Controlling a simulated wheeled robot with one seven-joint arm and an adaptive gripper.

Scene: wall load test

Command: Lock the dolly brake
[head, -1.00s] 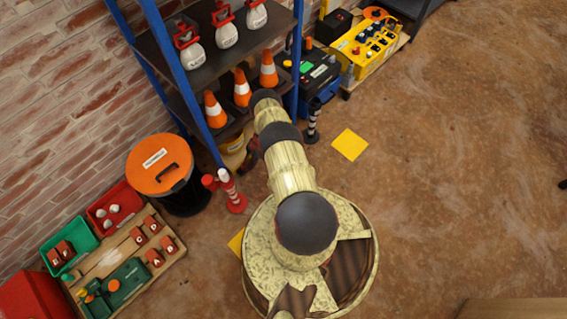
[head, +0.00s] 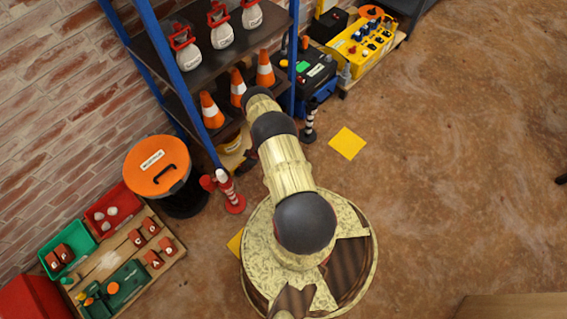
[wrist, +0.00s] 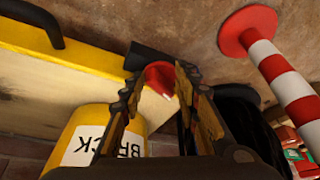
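In the wrist view a dolly's yellow-edged wooden deck (wrist: 50,85) crosses the left side, with a black part at its end. A red piece (wrist: 160,75), which looks like a brake pedal, sits by that black part. My gripper (wrist: 157,82) is open, with its two fingers on either side of the red piece. I cannot tell whether they touch it. A yellow bucket (wrist: 95,125) with a partly hidden white label is by the deck, close to the left finger. In the head view my arm hides most of this place under the shelf, and the bucket shows partly (head: 232,148).
A red-and-white striped post (wrist: 280,75) stands close to the right of my gripper; red-and-white posts (head: 230,188) also show in the head view. The blue-framed shelf (head: 178,88) holds cones and bottles above. An orange-lidded bin (head: 157,166) is left.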

